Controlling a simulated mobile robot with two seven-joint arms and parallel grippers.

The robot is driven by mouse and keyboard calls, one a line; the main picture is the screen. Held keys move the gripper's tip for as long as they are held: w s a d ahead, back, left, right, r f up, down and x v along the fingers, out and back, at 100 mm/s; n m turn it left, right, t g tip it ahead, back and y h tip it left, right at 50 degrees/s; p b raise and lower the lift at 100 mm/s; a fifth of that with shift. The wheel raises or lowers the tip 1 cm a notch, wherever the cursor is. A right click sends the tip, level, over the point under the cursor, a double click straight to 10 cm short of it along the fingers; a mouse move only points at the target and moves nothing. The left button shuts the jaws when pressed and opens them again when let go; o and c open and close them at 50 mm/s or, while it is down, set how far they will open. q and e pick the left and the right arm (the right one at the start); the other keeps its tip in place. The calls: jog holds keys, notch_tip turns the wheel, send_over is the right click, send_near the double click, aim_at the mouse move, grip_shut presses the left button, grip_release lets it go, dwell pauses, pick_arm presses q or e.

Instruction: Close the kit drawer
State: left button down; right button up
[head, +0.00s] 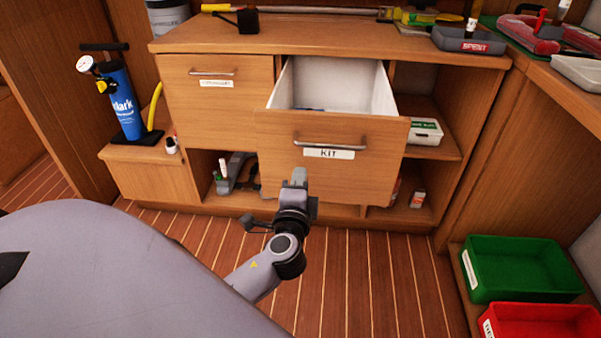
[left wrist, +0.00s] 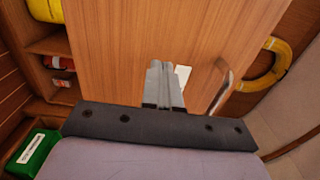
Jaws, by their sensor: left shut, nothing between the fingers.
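The kit drawer (head: 278,158) stands pulled out of the wooden cabinet, with its white inside showing and something blue partly visible in it. Its front carries a metal bar handle (head: 330,143) and a white label reading KIT (head: 329,153). My left gripper (head: 298,174) is shut and empty, in front of the lower left part of the drawer front in the head view. In the left wrist view the shut fingers (left wrist: 160,70) point at the wooden front, with the handle (left wrist: 221,92) to their right. I cannot tell whether they touch it. My right gripper is not in view.
A closed drawer (head: 215,95) is left of the kit drawer. Open shelves hold a green and white box (head: 426,131) on the right. A green bin (head: 522,268) and a red bin (head: 540,321) stand at the lower right. The plank floor ahead is clear.

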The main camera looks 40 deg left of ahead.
pick_arm(q)
jog(key=shift+x, duration=1)
jog(key=shift+w, duration=0.1)
